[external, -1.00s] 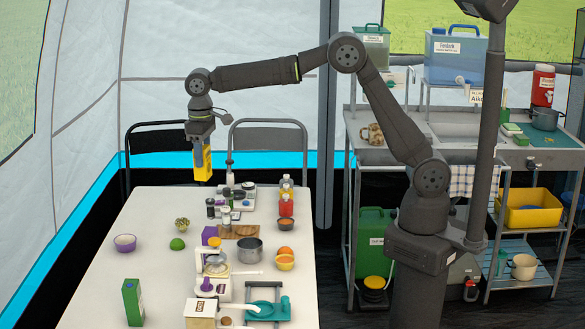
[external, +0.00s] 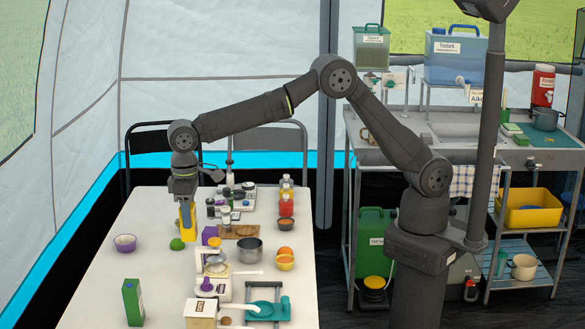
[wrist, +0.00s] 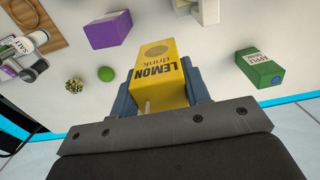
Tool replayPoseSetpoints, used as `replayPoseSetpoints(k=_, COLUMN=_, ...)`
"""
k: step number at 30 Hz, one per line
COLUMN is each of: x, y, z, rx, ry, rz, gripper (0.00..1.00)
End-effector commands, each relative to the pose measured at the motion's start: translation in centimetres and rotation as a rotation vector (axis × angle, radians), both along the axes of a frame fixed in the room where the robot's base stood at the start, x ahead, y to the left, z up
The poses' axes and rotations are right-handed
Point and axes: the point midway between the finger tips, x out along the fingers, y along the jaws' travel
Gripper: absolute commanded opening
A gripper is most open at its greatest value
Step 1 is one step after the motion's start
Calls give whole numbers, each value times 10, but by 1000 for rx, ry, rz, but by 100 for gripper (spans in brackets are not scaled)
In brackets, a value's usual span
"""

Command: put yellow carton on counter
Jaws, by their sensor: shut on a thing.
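The yellow carton (external: 187,222), marked LEMON drink in the wrist view (wrist: 162,62), is held in my gripper (external: 185,203). My gripper is shut on it, with a jaw on each side of the carton. It hangs upright over the white table (external: 150,270), just behind a green lime (external: 177,244). I cannot tell whether its bottom touches the table. A metal counter (external: 535,157) with a sink stands to the right, behind my arm, apart from the carton.
Jars, bottles, a purple carton (external: 210,236), a metal pot (external: 249,249) and a cutting board crowd the table's right half. The table's left middle is mostly clear.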

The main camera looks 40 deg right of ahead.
Motion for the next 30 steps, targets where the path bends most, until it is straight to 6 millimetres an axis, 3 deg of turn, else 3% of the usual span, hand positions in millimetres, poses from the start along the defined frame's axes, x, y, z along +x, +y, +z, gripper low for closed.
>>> replayPoseSetpoints(k=13, x=0, y=-1, z=-81, rx=-2, ry=1, rz=0, gripper=22)
replayPoseSetpoints(k=27, x=0, y=-1, z=-131, rx=-1, ry=1, rz=0, gripper=22)
replayPoseSetpoints(k=30, x=0, y=0, z=-132, rx=1, ry=-1, rz=0, gripper=22)
